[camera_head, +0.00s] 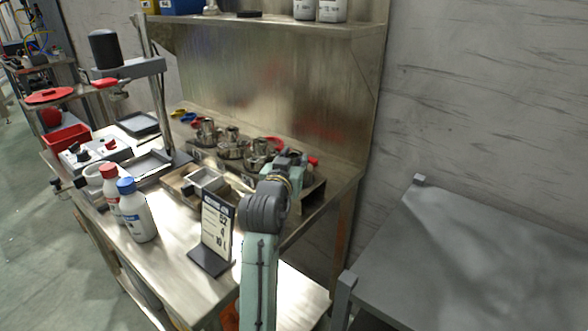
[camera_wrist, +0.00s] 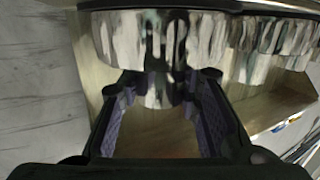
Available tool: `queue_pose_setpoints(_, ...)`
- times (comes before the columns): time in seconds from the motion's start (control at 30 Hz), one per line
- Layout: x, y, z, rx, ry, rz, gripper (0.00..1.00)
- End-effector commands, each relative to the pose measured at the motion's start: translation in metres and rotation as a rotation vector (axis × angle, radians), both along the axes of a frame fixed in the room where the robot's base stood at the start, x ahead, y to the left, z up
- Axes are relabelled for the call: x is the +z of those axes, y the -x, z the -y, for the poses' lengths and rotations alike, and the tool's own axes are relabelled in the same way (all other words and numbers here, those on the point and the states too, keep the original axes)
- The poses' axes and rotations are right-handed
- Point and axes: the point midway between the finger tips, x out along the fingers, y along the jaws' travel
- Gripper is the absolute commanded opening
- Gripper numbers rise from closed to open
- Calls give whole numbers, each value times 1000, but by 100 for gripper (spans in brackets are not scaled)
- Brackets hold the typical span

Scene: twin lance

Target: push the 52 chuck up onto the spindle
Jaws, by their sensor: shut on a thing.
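My gripper (camera_wrist: 160,95) has its two fingers shut on a shiny metal chuck (camera_wrist: 155,40) in the wrist view. The chuck's wide body fills the top of that view and its narrower part is between the fingers. No size mark on it is readable. In the head view my gripper is over the back right of the bench, with its fingertips hidden by my arm. Several metal chucks (camera_head: 229,149) stand on the rack there. The drill press (camera_head: 130,68) stands at the left end, far from my gripper; its spindle (camera_head: 118,93) is small under the head.
A sign (camera_head: 217,229) whose large number looks like 52 stands at the bench front. A shelf (camera_head: 270,26) overhangs the back; a grey table (camera_head: 480,255) is right.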

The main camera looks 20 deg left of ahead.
Motion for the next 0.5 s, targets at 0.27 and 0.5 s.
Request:
queue_pose_setpoints(0.27,-8,-2,2,-4,9,-18,0)
queue_pose_setpoints(0.5,2,-1,1,-3,8,-18,0)
